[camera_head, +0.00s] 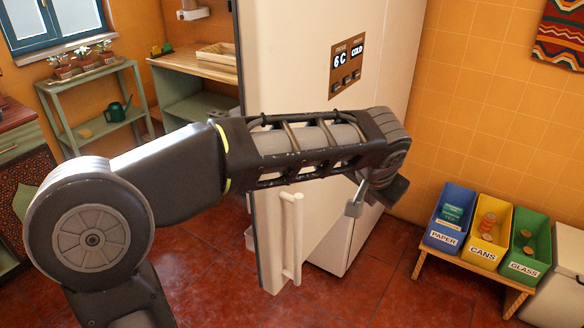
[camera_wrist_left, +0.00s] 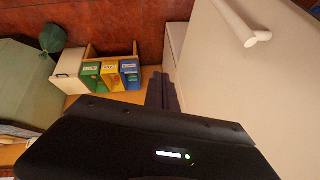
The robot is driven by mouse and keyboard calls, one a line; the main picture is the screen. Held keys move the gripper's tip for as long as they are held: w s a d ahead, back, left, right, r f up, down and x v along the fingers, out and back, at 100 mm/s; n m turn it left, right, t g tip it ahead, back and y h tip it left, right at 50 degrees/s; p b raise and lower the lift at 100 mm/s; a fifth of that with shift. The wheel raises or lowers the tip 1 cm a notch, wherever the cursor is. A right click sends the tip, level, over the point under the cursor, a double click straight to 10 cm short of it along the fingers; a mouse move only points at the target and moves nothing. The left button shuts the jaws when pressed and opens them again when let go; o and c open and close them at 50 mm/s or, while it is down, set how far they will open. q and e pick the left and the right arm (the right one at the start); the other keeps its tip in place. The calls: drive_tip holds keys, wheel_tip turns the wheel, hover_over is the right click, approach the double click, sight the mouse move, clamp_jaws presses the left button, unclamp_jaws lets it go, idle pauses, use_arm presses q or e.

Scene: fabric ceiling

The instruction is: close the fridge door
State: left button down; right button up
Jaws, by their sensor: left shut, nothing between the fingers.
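The white fridge door (camera_head: 310,60) stands partly open, swung out from the fridge body, whose lower front (camera_head: 345,250) shows beneath it. Its vertical white handle (camera_head: 291,240) is near the door's left edge. A display panel (camera_head: 347,65) is higher up on its face. My left arm crosses in front of the door. My left gripper (camera_head: 354,205) is shut and empty, in front of the door face, right of the handle; I cannot tell whether it touches. In the left wrist view the door (camera_wrist_left: 270,100) and handle (camera_wrist_left: 240,25) are at the right. My right gripper is out of view.
Blue paper (camera_head: 447,222), yellow cans (camera_head: 487,235) and green glass (camera_head: 528,248) bins stand on a low wooden bench at right. A green shelf (camera_head: 100,125) with a watering can (camera_head: 117,111) is at left. Red floor tiles are clear between the fridge and bench.

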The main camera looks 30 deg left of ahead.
use_arm(q)
drive_tip(key=s+a+r+n+g+y, duration=0.1)
drive_tip(key=s+a+r+n+y, duration=0.2)
drive_tip(key=a+r, duration=0.5)
drive_tip(key=s+a+y, duration=0.1)
drive_tip(key=s, duration=0.1)
drive_tip(key=shift+s+a+n+g, duration=0.3)
drive_tip(key=shift+f, duration=0.15)
drive_tip(key=x, duration=0.3)
drive_tip(key=a+b+x, duration=0.1)
drive_tip(key=x, duration=0.3)
drive_tip(key=a+r+x, duration=0.1)
drive_tip(key=x, duration=0.3)
drive_tip(key=shift+s+a+r+b, duration=0.1)
drive_tip(key=shift+s+a+b, duration=0.1)
drive_tip(key=shift+b, duration=0.15)
drive_tip(key=shift+a, duration=0.6)
drive_tip(key=shift+a, duration=0.1)
